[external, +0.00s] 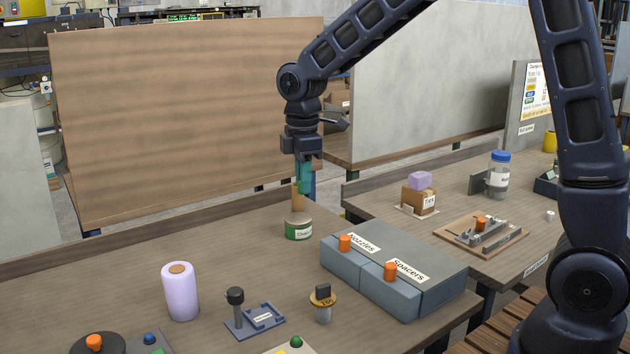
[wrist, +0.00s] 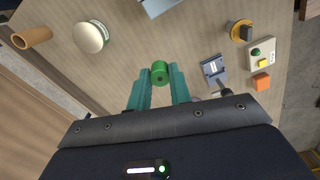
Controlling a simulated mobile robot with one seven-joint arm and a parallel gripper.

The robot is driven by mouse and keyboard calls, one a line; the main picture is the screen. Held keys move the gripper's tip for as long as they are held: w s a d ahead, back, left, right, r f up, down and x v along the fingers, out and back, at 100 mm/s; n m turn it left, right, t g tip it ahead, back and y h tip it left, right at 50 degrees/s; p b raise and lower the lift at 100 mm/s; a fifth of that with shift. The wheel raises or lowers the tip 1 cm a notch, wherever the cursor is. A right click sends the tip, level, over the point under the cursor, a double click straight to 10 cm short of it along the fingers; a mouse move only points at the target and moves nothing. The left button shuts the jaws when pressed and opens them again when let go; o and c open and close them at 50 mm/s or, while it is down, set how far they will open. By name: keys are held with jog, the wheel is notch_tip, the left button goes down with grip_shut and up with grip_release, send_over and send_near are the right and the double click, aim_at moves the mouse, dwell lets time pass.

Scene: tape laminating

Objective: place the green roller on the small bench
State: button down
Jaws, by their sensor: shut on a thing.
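My gripper (external: 303,188) hangs over the back of the front table, just above and beside a low labelled can. In the wrist view its teal fingers are closed on the green roller (wrist: 159,72), which sits between the fingertips. In the external view I cannot make out the roller apart from the fingers. A second, smaller bench (external: 455,199) stands to the right, behind the front table. It carries a carton with a lilac block, a blue-lidded jar and a board with a metal fixture.
The labelled can (external: 299,229) and a brown cylinder (wrist: 32,37) are close to my gripper. Grey-blue bins (external: 380,275) with orange knobs lie right. A lilac roll (external: 180,291) and a bracket (external: 255,318) stand in front.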

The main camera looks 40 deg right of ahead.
jog(key=w+d+f+m, duration=0.1)
jog(key=w+d+m, duration=0.4)
jog(key=d, duration=0.8)
jog(key=w+d+f+m, duration=0.1)
jog(key=w+d+m, duration=0.35)
jog(key=d, duration=0.85)
jog(key=d+r+m, duration=0.2)
jog(key=d+m, duration=0.5)
jog(key=d, duration=2.5)
jog(key=f, duration=1.9)
jog(key=shift+w+a+f, duration=0.2)
jog(key=shift+f, duration=0.1)
jog(key=c, duration=1.7)
grip_release()
jog(key=shift+f, duration=0.15)
jog(key=o, duration=0.4)
